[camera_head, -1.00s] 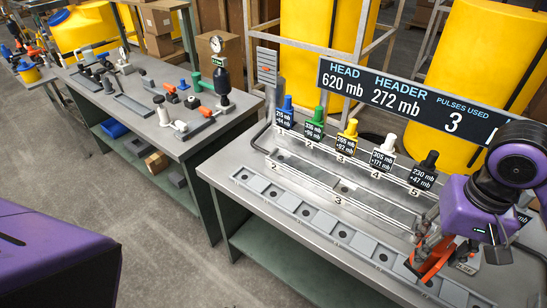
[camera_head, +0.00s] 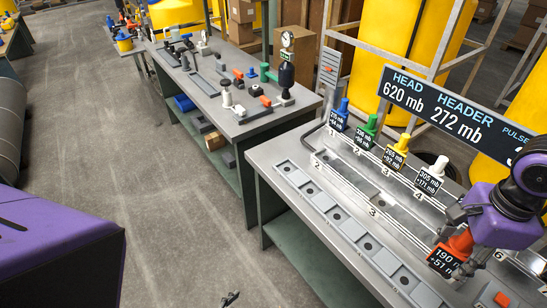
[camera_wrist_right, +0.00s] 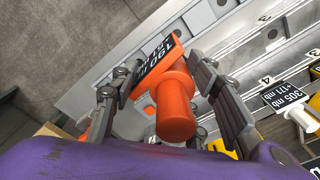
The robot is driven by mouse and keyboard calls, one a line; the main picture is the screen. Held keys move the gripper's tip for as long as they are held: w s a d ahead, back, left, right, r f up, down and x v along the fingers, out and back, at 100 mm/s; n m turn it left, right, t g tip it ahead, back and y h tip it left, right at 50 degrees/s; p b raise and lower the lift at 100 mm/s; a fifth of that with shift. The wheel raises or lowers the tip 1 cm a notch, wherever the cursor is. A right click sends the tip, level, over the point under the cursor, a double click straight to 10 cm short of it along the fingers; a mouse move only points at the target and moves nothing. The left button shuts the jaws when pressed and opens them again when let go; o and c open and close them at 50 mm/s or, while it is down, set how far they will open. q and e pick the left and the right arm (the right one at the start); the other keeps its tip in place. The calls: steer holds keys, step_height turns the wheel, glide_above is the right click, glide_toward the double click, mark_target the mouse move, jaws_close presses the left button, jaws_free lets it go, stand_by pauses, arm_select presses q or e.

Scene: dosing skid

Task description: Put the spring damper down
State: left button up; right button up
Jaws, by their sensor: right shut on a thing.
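My right gripper (camera_head: 455,236) is shut on an orange piece (camera_head: 460,243) with a black label reading 190 mb, which I take as the spring damper. In the wrist view the orange damper (camera_wrist_right: 174,98) sits between both fingers, its rounded end toward the camera and its label (camera_wrist_right: 153,60) beyond. It is over the steel bench (camera_head: 268,152), near the front strip of round sockets (camera_head: 351,230); I cannot tell whether it touches. A small dark tip (camera_head: 230,298) at the bottom edge may be my left gripper; its state is not visible.
Blue (camera_head: 341,108), green (camera_head: 369,125), yellow (camera_head: 400,145) and white (camera_head: 433,172) labelled pieces stand along the numbered rear rail. A header display (camera_head: 445,107) hangs above. A second bench (camera_head: 238,127) with parts stands at left. The floor (camera_head: 170,220) between is clear.

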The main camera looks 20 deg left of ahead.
steer(key=shift+d+m, duration=0.15)
steer(key=shift+m, duration=0.45)
steer(key=shift+d+f+m, duration=0.1)
steer(key=shift+d+m, duration=0.05)
steer(key=shift+m, duration=0.15)
steer(key=w+d+f+b, duration=0.1)
steer(key=w+d+f, duration=0.3)
steer(key=w+d, duration=0.2)
steer(key=shift+w+f, duration=0.2)
steer(key=shift+w, duration=0.15)
steer(key=f, duration=0.1)
steer(key=w+d+f, duration=0.1)
steer(key=w+d+f+b, duration=0.1)
steer(key=f, duration=0.1)
steer(key=shift+w+d, duration=0.15)
steer(key=shift+w, duration=0.1)
steer(key=f, duration=0.3)
steer(key=w+d+f, duration=0.1)
steer(key=shift+w+f+b, duration=0.1)
steer(key=shift+f+b, duration=0.15)
steer(key=shift+b, duration=0.1)
arm_select(q)
steer(key=s+f, duration=0.1)
steer(key=s+a+f, duration=0.1)
steer(key=shift+f, duration=0.4)
steer(key=shift+a, duration=0.1)
